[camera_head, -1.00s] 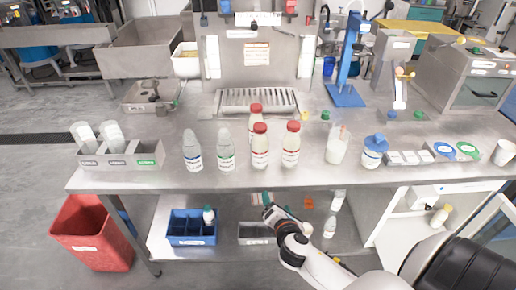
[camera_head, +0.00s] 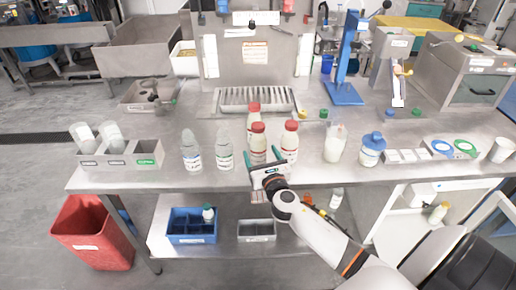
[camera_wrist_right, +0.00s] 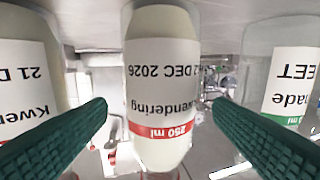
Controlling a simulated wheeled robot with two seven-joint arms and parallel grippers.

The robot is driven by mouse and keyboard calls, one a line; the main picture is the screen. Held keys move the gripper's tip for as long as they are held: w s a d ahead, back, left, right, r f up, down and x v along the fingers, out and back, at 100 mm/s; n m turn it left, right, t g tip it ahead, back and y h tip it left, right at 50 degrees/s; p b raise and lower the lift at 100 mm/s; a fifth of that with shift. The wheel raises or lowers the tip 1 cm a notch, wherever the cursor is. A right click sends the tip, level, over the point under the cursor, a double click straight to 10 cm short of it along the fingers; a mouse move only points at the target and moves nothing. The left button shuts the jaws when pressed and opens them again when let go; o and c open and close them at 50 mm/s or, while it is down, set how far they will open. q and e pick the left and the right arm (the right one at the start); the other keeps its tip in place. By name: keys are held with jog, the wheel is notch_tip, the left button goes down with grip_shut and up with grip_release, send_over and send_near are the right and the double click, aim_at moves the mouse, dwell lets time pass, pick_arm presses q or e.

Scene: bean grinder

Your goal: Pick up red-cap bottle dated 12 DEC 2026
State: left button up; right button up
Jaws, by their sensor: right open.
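Three red-cap bottles stand on the steel table: a front middle one (camera_head: 257,140), a front right one (camera_head: 290,140) and one behind (camera_head: 253,112). My right gripper (camera_head: 267,170) is open in front of the front middle bottle, hiding its lower part. In the right wrist view that bottle (camera_wrist_right: 160,75) appears upside down between the open green fingers, its label reading "2 DEC 2026", with the leading digit unclear. The front right bottle, at the left of that view (camera_wrist_right: 25,70), shows "21 D". My left gripper is not in view.
Two clear bottles (camera_head: 191,150) (camera_head: 225,150) stand left of the red-cap ones; the nearer one shows a green-banded label in the wrist view (camera_wrist_right: 285,80). A whitish container (camera_head: 335,145) and a blue-lidded jar (camera_head: 372,152) stand to the right. The table's front edge runs beneath my gripper.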

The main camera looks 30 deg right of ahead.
aim_at(256, 144)
jog(key=x, duration=0.5)
jog(key=shift+w+r, duration=0.1)
jog(key=shift+r, duration=0.2)
jog(key=shift+r, duration=0.1)
jog(key=c, duration=1.2)
